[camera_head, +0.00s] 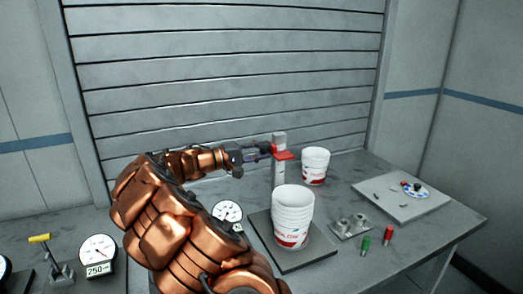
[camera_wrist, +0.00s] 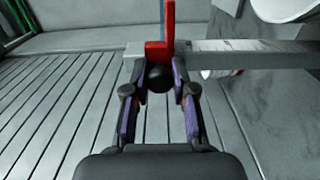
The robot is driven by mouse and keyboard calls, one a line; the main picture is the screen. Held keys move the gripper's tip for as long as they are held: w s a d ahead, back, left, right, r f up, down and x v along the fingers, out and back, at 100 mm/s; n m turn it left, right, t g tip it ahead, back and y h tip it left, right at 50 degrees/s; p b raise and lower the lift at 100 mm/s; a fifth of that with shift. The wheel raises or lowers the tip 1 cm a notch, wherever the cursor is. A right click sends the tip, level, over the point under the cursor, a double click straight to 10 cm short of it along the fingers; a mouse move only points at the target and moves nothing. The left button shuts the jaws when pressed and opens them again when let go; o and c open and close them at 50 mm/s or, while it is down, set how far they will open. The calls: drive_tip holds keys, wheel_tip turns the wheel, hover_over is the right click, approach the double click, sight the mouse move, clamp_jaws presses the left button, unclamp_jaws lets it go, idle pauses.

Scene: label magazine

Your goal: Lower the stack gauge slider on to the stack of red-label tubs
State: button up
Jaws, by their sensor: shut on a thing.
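The stack of white tubs with red labels (camera_head: 292,217) stands upright on a dark plate (camera_head: 318,247) in the head view. Behind it rises the grey gauge post (camera_head: 278,174). The red slider (camera_head: 284,155) sits near the top of the post, higher in the picture than the stack's rim and apart from it. My gripper (camera_head: 266,149) reaches in from the left at slider height. In the wrist view, its fingers (camera_wrist: 158,92) are shut on the black knob (camera_wrist: 157,78) of the red slider (camera_wrist: 155,52). The post (camera_wrist: 250,55) runs sideways there.
A single tub (camera_head: 315,166) stands behind the stack to the right. A metal fixture (camera_head: 350,226), a green cylinder (camera_head: 365,244) and a red cylinder (camera_head: 388,235) are right of the stack. A light board (camera_head: 400,198) with small parts lies farther right. Dials (camera_head: 97,252) stand left.

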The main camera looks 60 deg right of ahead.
sight(274, 177)
wheel_tip(274, 177, down, 10)
drive_tip(key=b, duration=0.7)
drive_tip(key=shift+s+f, duration=0.15)
drive_tip(key=o, duration=0.9)
drive_tip(key=shift+d, duration=0.15)
drive_tip(key=shift+c, duration=0.2)
drive_tip(key=v, duration=1.2)
